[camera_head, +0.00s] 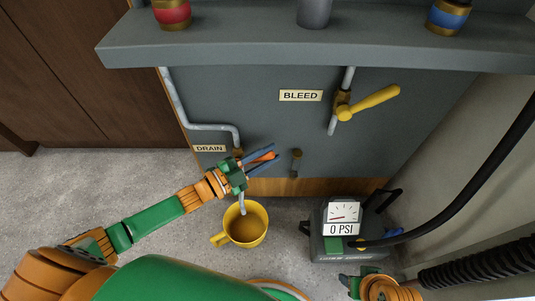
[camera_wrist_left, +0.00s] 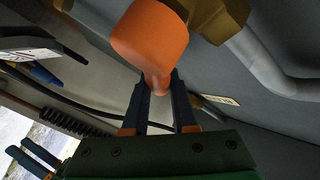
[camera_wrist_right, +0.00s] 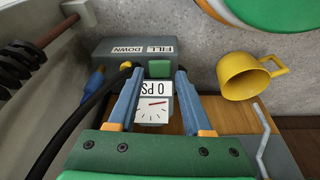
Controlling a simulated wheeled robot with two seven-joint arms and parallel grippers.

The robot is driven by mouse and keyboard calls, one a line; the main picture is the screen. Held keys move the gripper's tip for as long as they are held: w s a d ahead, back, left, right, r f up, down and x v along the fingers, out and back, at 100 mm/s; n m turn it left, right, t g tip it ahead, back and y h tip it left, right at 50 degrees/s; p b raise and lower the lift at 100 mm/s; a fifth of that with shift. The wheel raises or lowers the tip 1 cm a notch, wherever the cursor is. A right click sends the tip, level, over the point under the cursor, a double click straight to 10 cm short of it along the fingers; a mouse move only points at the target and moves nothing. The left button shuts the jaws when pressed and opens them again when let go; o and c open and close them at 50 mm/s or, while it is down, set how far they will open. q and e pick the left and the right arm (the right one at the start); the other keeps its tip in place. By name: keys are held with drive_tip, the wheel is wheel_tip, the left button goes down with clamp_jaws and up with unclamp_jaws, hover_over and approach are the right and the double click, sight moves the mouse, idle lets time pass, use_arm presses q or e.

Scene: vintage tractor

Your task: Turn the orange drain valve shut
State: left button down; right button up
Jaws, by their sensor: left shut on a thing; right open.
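The orange drain valve handle (camera_head: 264,156) is on the pipe by the DRAIN label (camera_head: 209,148). My left gripper (camera_head: 266,160) is at it. In the left wrist view the orange handle (camera_wrist_left: 150,38) fills the top centre, and its narrow end sits between the blue fingers of my left gripper (camera_wrist_left: 158,88), which are shut on it. The brass valve body (camera_wrist_left: 218,18) shows beside it. My right gripper (camera_wrist_right: 154,82) is open, with its fingers apart in front of the pump box and nothing between them.
A yellow mug (camera_head: 246,224) stands on the floor under the drain spout (camera_head: 242,206). A grey pump box (camera_head: 330,248) with a gauge reading 0 PSI stands right of it. A yellow bleed handle (camera_head: 372,102) is on the panel above. A shelf (camera_head: 300,48) juts out overhead.

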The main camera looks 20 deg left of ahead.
use_arm(q)
drive_tip(key=p, duration=0.2)
drive_tip(key=f+m+g+y+p, duration=0.1)
drive_tip(key=p, duration=0.1)
drive_tip(key=shift+w+d+y, duration=0.1)
drive_tip(key=shift+d+y, duration=0.2)
drive_tip(key=shift+d, duration=0.05)
wheel_tip(320, 180, down, 3)
drive_tip(key=m+g+y+p, duration=0.1)
drive_tip(key=g+y+p, duration=0.1)
drive_tip(key=p, duration=0.1)
drive_tip(key=shift+m, duration=0.3)
use_arm(e)
drive_tip(key=s+d+f, duration=0.1)
drive_tip(key=s+f, duration=0.1)
drive_tip(key=f, duration=0.3)
drive_tip(key=s+d+f+g, duration=0.1)
drive_tip(key=s+f, duration=0.2)
drive_tip(key=f, duration=0.3)
drive_tip(key=shift+s+f, duration=0.15)
drive_tip(key=shift+s, duration=0.2)
drive_tip(key=shift+d, duration=0.1)
